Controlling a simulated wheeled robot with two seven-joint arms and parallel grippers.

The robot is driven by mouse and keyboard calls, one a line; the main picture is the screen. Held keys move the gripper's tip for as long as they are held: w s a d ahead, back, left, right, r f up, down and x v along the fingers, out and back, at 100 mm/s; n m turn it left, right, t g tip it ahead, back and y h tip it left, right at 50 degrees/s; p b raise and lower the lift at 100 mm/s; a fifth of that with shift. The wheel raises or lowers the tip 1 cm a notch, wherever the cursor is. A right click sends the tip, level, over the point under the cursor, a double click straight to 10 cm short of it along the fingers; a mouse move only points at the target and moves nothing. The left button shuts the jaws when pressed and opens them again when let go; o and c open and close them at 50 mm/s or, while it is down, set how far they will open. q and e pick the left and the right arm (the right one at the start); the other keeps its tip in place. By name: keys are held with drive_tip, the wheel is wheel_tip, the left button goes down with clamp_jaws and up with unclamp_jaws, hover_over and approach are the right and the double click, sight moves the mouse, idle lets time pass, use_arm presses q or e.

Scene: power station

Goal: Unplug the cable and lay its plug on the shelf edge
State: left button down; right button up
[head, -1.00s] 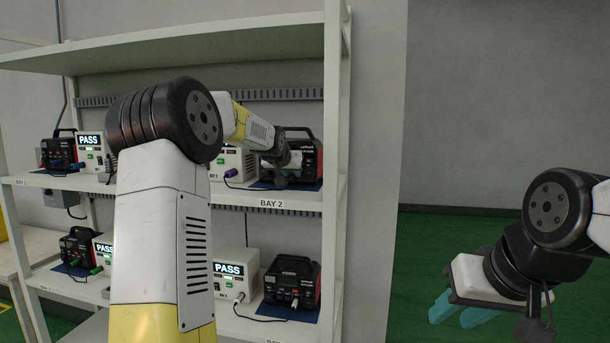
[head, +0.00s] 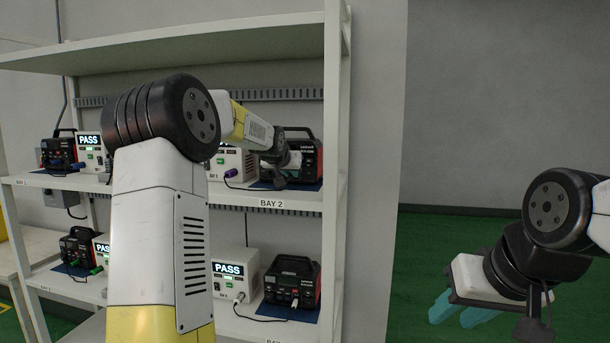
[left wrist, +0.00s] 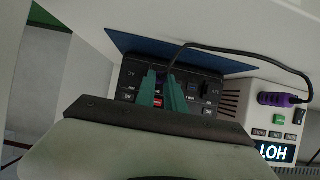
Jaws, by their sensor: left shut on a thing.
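The black power station (head: 309,158) stands on the upper shelf, above the white shelf edge (head: 285,202) with the BAY 2 label. In the left wrist view its front panel (left wrist: 205,90) is upside down. My left gripper (head: 283,178) is at this panel. In the left wrist view its teal fingers (left wrist: 164,80) are shut on a purple plug (left wrist: 151,79), mostly hidden between them. I cannot tell how far the plug sits in its socket. A black cable (left wrist: 215,48) runs from it to a second purple plug (left wrist: 275,98) on the white tester. My right gripper (head: 460,310) is open and empty.
The white tester (left wrist: 250,92) beside the station has a display reading HOT. A blue mat (left wrist: 200,58) lies under the station. A shelf upright (head: 335,130) stands close on the right. Another station (head: 292,282) and tester (head: 236,278) stand on the lower shelf.

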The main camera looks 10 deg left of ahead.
sight(283, 198)
use_arm(q)
drive_tip(key=shift+s, duration=1.75)
drive_tip(key=shift+s, duration=0.15)
drive_tip(key=shift+s+a, duration=0.1)
drive_tip(key=shift+s, duration=2.2)
drive_tip(key=shift+f, duration=0.45)
drive_tip(key=shift+f, duration=0.3)
drive_tip(key=shift+f, duration=0.3)
drive_tip(key=shift+f, duration=0.35)
drive_tip(key=shift+f, duration=0.45)
